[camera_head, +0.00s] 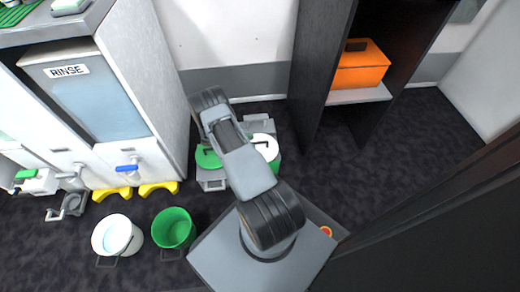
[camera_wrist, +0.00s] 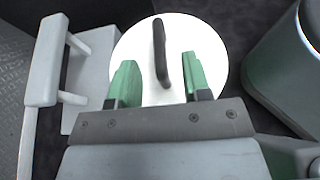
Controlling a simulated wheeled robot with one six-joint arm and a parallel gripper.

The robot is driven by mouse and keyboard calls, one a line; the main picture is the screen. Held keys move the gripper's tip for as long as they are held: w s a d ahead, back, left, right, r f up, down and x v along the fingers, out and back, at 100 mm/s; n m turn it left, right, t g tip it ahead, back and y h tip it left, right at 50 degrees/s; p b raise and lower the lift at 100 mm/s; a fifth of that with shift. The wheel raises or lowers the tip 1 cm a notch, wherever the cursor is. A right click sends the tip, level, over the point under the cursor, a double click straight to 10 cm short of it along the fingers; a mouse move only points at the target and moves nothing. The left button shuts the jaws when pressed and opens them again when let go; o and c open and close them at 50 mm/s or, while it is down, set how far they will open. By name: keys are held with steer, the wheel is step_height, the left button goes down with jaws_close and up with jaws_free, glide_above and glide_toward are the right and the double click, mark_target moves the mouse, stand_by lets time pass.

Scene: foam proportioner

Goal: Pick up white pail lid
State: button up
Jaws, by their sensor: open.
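The white pail lid (camera_wrist: 204,50) is a round white disc with a dark upright handle (camera_wrist: 160,50) across its middle. In the wrist view it lies just beyond my gripper (camera_wrist: 158,78), whose two green-padded fingers are open and apart. The handle stands between the lines of the fingers, and I see no contact. In the head view the lid (camera_head: 268,150) shows at the right of my arm, partly covered by it. My gripper is hidden behind my arm there.
A green lid (camera_head: 208,158) lies left of my arm. A grey rack (camera_wrist: 92,75) stands close left of the white lid, and a green container (camera_wrist: 285,75) close right. A white pail (camera_head: 117,237) and green pail (camera_head: 173,229) stand on the floor. A dark shelf holds an orange box (camera_head: 362,65).

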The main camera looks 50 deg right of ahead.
mark_target(260, 143)
steer(key=b+x, duration=0.2)
steer(key=x, duration=0.2)
steer(key=shift+s+d+f, duration=0.2)
steer(key=shift+s+d, duration=0.15)
steer(key=shift+d, duration=0.15)
jaws_close()
